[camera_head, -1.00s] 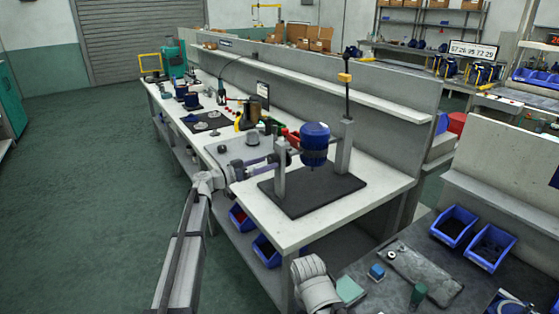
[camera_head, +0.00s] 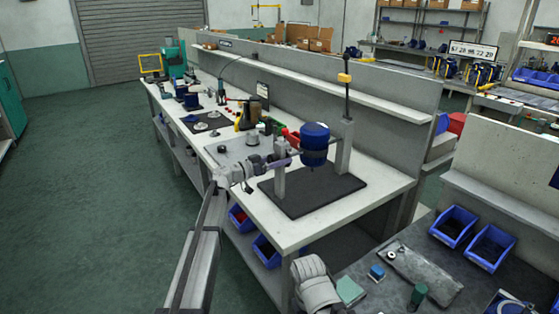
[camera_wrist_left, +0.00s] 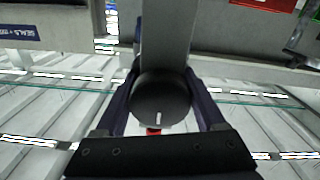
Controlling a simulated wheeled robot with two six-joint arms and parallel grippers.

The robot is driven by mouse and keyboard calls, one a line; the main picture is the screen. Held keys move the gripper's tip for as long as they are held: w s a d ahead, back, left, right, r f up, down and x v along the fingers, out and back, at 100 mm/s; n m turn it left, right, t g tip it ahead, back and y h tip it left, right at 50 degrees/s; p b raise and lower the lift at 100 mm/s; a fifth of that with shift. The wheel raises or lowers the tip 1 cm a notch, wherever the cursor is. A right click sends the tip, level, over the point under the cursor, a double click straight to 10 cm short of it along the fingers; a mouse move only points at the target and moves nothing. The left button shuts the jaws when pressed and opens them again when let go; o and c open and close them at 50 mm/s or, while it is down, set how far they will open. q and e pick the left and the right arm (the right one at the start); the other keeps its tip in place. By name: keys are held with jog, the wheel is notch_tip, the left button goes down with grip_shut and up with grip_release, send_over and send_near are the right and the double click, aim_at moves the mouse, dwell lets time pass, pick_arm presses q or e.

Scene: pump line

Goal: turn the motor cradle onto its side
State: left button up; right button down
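The motor cradle has two grey posts on a dark base plate (camera_head: 318,196), with a blue motor (camera_head: 314,144) hanging upright between them. The near-left post (camera_head: 279,184) has a round black knob, seen in the left wrist view (camera_wrist_left: 162,98) with a white mark on its face. My left gripper (camera_head: 286,162) is at this post. In the left wrist view its two fingers (camera_wrist_left: 162,92) lie on either side of the knob, close to or touching it; I cannot tell whether they press on it. My right gripper is out of view.
The far post carries a tall black lever with a yellow collar (camera_head: 344,78). Bottles and tools (camera_head: 252,112) stand behind the cradle. The white bench top (camera_head: 290,232) is clear in front. Blue bins (camera_head: 453,226) and a grey slab (camera_head: 425,274) are on the right bench.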

pick_arm(q)
grip_shut()
dwell(0.3)
dwell(0.3)
jog(key=shift+m, duration=1.4)
jog(key=o, duration=0.5)
grip_release()
jog(key=shift+s+a, duration=0.1)
jog(key=shift+a, duration=0.05)
jog(key=v, duration=0.7)
jog(key=shift+s+a, duration=0.2)
